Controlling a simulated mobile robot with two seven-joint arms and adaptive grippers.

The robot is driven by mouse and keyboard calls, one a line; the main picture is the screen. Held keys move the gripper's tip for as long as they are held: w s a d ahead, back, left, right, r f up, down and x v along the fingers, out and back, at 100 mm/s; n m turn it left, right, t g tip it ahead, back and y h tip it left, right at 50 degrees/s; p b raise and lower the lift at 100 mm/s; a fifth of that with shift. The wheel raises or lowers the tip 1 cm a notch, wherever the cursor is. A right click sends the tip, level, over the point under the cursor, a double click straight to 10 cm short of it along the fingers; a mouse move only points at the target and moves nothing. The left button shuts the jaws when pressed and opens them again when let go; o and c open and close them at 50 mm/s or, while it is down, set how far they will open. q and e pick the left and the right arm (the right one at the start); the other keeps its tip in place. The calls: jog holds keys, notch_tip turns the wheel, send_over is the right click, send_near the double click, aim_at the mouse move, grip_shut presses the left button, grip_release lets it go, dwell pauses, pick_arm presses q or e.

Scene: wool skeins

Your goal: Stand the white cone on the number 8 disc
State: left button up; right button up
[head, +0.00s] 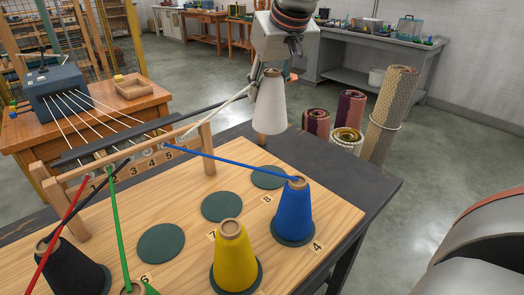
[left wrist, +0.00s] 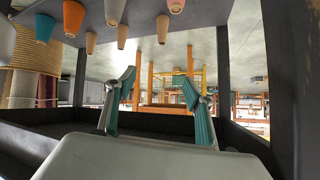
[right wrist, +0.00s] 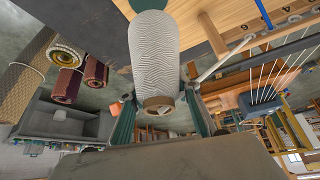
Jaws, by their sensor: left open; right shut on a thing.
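The white cone (head: 270,105) hangs upright in the air in the head view, its base above and behind the number 8 disc (head: 268,179). That dark green disc is bare, with its 8 label (head: 267,199) in front of it. My right gripper (head: 271,70) is shut on the cone's narrow top. The right wrist view shows the ribbed white cone (right wrist: 155,50) between the fingers, with a green disc (right wrist: 148,5) partly hidden beyond its base. A white strand runs from the cone toward the rack. My left gripper (left wrist: 157,77) is open and empty.
The blue cone (head: 294,212) stands on a disc right of the number 8 disc, its blue strand crossing to the rack (head: 130,165). The yellow cone (head: 232,258) and black cone (head: 72,270) stand nearer. Two other bare discs (head: 222,207) (head: 161,243) lie to the left.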

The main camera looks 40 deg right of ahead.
aim_at(265, 119)
notch_tip(265, 119, down, 8)
jog(key=shift+w+r+b, duration=0.1)
jog(key=shift+w+b, duration=0.05)
jog(key=shift+b, duration=0.85)
notch_tip(265, 119, down, 6)
jog(key=shift+r+b, duration=0.2)
jog(key=shift+b, duration=0.8)
jog(key=shift+f, duration=0.6)
jog(key=shift+r, duration=0.1)
jog(key=o, duration=1.3)
jog(key=shift+c, duration=0.2)
pick_arm(q)
jog(key=w+d+r+n+t+h, duration=0.1)
jog(key=w+d+r, duration=0.2)
jog(key=d, duration=0.2)
jog(key=shift+r+h, duration=0.25)
jog(key=shift+h, duration=0.05)
